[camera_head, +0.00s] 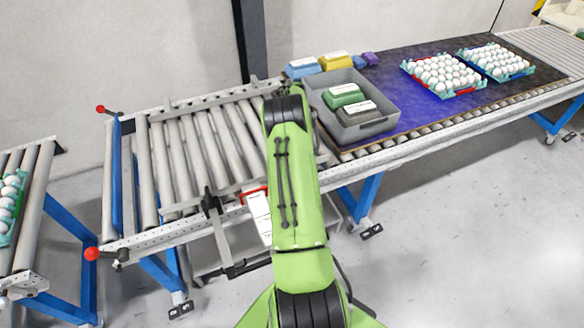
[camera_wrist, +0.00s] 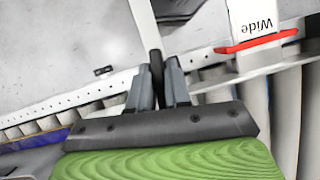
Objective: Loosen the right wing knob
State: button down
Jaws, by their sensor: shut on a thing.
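In the wrist view the right wing knob (camera_wrist: 156,60) is a small dark upright piece between my fingertips. My gripper (camera_wrist: 158,78) is shut on it, with one grey finger on each side. The fingers cover its lower part, so I cannot tell how far it is turned. In the head view my green arm hides the gripper and this knob.
A white "Wide" sign (camera_wrist: 262,25) with a red edge hangs beside the gripper; it also shows in the head view (camera_head: 259,214). A black bracket (camera_head: 211,203) stands on the front rail. A grey crate (camera_head: 378,127) with cartons and egg trays (camera_head: 464,90) sit on the conveyor.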

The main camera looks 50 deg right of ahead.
jog(key=shift+n, duration=0.5)
jog(key=c, duration=1.1)
grip_release()
jog(key=p+v, duration=1.4)
jog(key=v, duration=0.2)
jog(key=shift+a, duration=0.25)
jog(key=shift+f, duration=0.1)
